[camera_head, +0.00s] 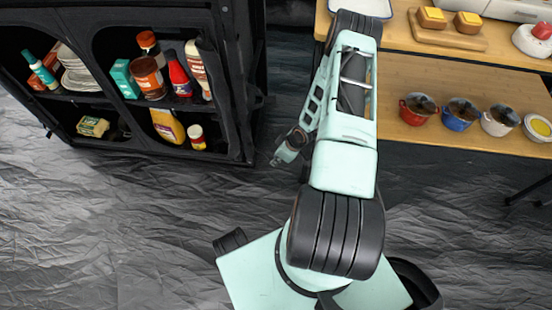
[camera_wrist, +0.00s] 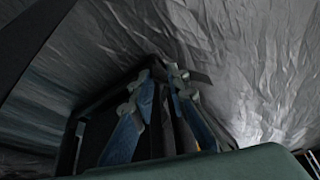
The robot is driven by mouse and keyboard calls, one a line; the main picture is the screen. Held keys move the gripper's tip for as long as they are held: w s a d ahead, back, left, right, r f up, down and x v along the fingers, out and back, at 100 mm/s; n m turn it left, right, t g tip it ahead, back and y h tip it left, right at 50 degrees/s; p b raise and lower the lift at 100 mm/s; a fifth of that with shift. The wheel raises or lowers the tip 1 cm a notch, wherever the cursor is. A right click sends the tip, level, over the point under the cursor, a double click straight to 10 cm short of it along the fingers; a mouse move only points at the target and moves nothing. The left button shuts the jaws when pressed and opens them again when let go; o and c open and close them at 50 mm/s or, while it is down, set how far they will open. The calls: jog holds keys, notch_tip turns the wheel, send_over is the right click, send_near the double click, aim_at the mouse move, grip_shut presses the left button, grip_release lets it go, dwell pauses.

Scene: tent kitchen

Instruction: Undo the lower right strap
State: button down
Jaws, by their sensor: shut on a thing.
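In the head view, my gripper (camera_head: 279,160) is low, just right of the dark fabric cabinet's (camera_head: 232,80) right edge. In the wrist view, my gripper (camera_wrist: 166,76) has its fingers close together, with a dark strap (camera_wrist: 201,76) at the tips, sticking out to the right. The fingers are shut on this strap. In the head view, the gripped strap is too small and dark to make out. The cabinet's open front shows shelves with goods. Where the strap joins the cabinet is hidden.
A wooden table (camera_head: 460,85) on the right holds several small pots, including a red pot (camera_head: 418,108). A wooden board (camera_head: 447,37) lies on the counter behind. Crinkled grey sheeting (camera_head: 130,220) covers the floor, clear in front of the cabinet.

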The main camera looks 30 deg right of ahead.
jog(key=shift+w+d, duration=0.2)
jog(key=shift+w, duration=0.5)
jog(key=shift+a, duration=0.1)
jog(key=c, duration=2.2)
grip_release()
jog(key=shift+o, duration=0.2)
jog(key=shift+w, duration=0.1)
jog(key=s+v, duration=0.1)
jog(key=v, duration=1.1)
jog(key=shift+f, duration=0.2)
